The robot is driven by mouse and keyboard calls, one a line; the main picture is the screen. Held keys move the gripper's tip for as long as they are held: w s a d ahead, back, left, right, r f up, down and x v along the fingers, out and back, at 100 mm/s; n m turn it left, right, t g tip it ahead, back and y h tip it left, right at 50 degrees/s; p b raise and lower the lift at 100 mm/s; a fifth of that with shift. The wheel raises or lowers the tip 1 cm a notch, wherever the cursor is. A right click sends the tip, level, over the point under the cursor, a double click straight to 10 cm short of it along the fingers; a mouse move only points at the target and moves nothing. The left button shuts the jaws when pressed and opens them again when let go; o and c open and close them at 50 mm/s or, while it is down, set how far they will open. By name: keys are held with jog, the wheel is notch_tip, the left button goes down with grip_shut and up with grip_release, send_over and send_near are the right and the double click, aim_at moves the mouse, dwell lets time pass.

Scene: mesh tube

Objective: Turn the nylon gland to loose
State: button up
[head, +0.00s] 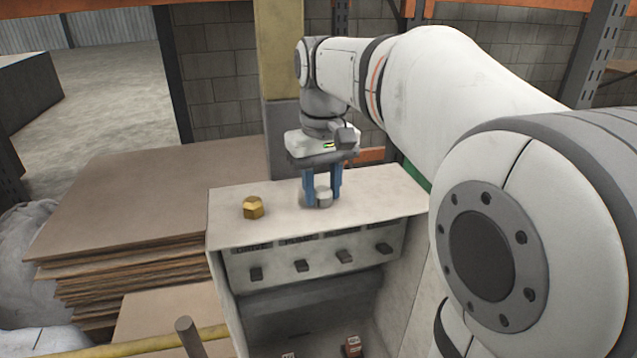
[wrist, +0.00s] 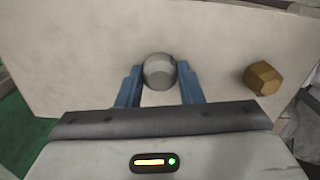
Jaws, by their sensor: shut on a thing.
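The grey nylon gland (head: 324,199) stands on the pale top of the cabinet, and it also shows in the wrist view (wrist: 159,72) as a rounded grey cap. My gripper (head: 321,196) points straight down over it, its blue fingers on either side of the gland and shut on it. In the wrist view the fingertips (wrist: 160,76) flank the gland's left and right sides; the contact faces are partly hidden. A brass hex gland (head: 253,208) stands apart on the same top, left of my gripper in the head view and to the right in the wrist view (wrist: 263,78).
The cabinet (head: 225,235) has a front row of several dark knobs (head: 302,266) below its top edge. Stacked brown sheets (head: 140,205) lie to the left. A yellow rail (head: 150,343) and grey post (head: 190,338) are in front. The top between the two glands is clear.

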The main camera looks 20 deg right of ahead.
aim_at(323, 189)
jog(key=n, duration=0.3)
jog(key=shift+r+n, duration=0.1)
jog(key=shift+n, duration=1.9)
jog(key=o, duration=1)
jog(key=shift+c, duration=0.2)
notch_tip(323, 189, up, 8)
jog(key=shift+f, duration=0.15)
